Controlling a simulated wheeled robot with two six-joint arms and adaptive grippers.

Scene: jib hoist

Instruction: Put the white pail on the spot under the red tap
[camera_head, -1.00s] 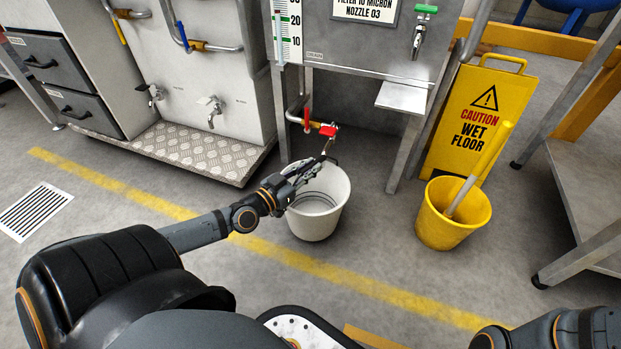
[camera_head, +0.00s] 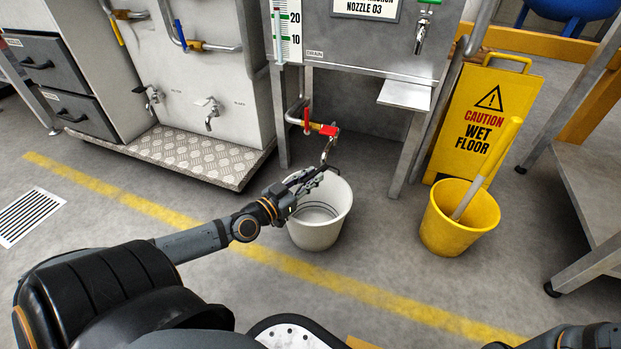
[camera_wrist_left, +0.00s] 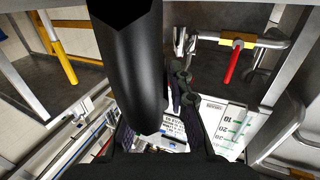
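The white pail (camera_head: 318,232) is upright in the head view, below and in front of the red tap (camera_head: 328,130). Whether its base touches the floor is hard to tell. My left gripper (camera_head: 308,182) is at the pail's upper rim and appears closed around its dark handle grip. The left wrist view shows a large black cylinder (camera_wrist_left: 128,70) running between the dark fingers. The red-handled tap also shows there (camera_wrist_left: 233,65). The floor right under the tap is partly hidden behind the pail. Only part of my right arm shows at bottom right; its gripper is out of view.
A yellow bucket (camera_head: 440,228) with a stick in it stands to the right, before a yellow wet-floor sign (camera_head: 485,120). A metal shelf (camera_head: 405,95) and a cabinet leg (camera_head: 405,150) are near the pail. A tread-plate platform (camera_head: 205,155) lies left. A yellow line crosses the floor.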

